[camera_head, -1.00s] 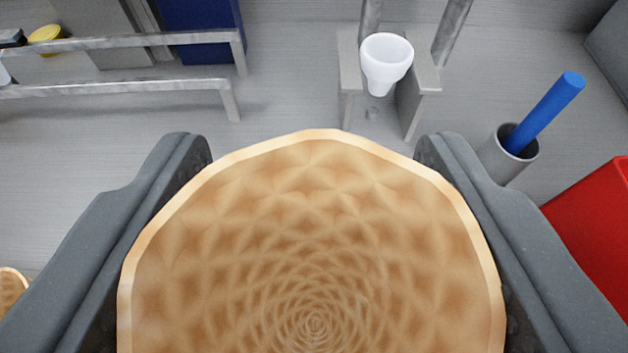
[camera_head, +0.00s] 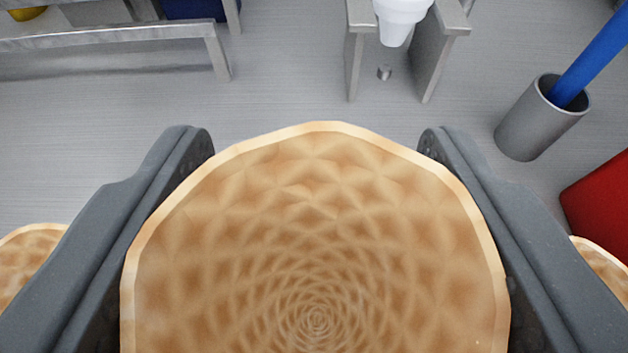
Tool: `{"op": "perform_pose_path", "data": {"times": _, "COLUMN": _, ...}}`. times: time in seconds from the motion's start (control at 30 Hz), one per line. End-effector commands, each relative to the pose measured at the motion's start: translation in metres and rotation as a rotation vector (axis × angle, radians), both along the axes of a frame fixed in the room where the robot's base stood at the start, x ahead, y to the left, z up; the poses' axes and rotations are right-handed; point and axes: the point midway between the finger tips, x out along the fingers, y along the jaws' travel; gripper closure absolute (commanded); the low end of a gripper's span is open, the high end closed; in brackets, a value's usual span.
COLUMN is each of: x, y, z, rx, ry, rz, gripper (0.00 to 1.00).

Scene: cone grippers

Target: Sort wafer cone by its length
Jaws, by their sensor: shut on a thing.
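A wafer cone (camera_head: 315,230) fills the lower middle of the view, and I look into its open mouth, which has a patterned inside and a pale rim. My gripper (camera_head: 316,150) is shut on it, with one dark grey finger on each side. The cone's outside, tip and length are hidden. A second wafer cone (camera_head: 28,255) shows partly at the left edge, behind the left finger. A third wafer cone (camera_head: 606,262) shows partly at the right edge, beyond the right finger.
A metal stand (camera_head: 432,60) holds a white cup (camera_head: 400,22) at the top. A grey cylinder (camera_head: 540,120) with a blue stick (camera_head: 592,55) stands at the right, near a red object (camera_head: 602,205). A metal rail (camera_head: 120,38) runs at the upper left. Grey surface between is clear.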

Motion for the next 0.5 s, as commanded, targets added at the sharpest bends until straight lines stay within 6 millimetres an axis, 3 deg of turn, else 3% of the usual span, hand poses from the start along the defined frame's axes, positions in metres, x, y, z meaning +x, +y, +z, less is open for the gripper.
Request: {"op": "perform_pose_path", "data": {"times": 0.5, "x": 0.000, "y": -0.001, "z": -0.038, "rx": -0.002, "ry": 0.003, "rz": -0.001, "gripper": 0.55}}
